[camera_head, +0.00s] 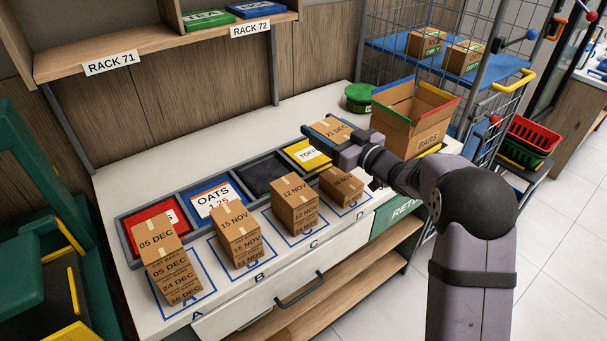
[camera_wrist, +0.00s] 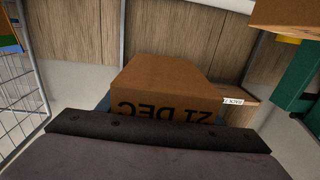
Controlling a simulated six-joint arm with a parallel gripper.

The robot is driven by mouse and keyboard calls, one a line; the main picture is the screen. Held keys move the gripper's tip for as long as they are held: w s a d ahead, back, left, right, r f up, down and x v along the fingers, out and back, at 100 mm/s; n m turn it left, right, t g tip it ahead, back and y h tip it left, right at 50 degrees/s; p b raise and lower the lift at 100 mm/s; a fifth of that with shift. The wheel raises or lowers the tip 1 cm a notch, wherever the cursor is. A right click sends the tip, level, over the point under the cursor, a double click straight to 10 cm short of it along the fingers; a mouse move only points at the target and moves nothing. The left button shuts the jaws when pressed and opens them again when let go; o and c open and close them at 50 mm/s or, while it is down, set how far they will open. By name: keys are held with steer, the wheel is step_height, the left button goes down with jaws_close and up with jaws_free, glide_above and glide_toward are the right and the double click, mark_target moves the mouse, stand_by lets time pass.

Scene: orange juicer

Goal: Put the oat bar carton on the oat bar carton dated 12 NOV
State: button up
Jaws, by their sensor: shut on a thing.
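My gripper (camera_head: 345,145) is shut on an oat bar carton (camera_head: 331,128) marked 21 DEC and holds it above the back right of the counter. In the wrist view this carton (camera_wrist: 165,95) shows its date upside down. The carton dated 12 NOV (camera_head: 293,190) tops the stack at spot C, in front and to the left of my gripper. Stack B (camera_head: 235,222) has 15 NOV on top, and stack A (camera_head: 155,235) has 05 DEC on top. A low carton (camera_head: 342,185) stands at D; its date is too small to read.
A row of trays (camera_head: 262,178) lies behind the stacks: red, OATS, dark and a yellow one. A wire trolley (camera_head: 490,70) stands beyond.

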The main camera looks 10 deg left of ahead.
steer(key=s+a+r+n+g+y, duration=0.2)
steer(key=s+a+r, duration=0.9)
steer(key=a, duration=0.1)
steer(key=m+t+h, duration=0.3)
glide_above(285, 180)
step_height(285, 180, down, 6)
steer(key=shift+f+p, duration=0.6)
steer(key=shift+f, duration=4.45)
steer(key=shift+f, duration=0.1)
steer(key=shift+f, duration=0.1)
steer(key=o, duration=1.2)
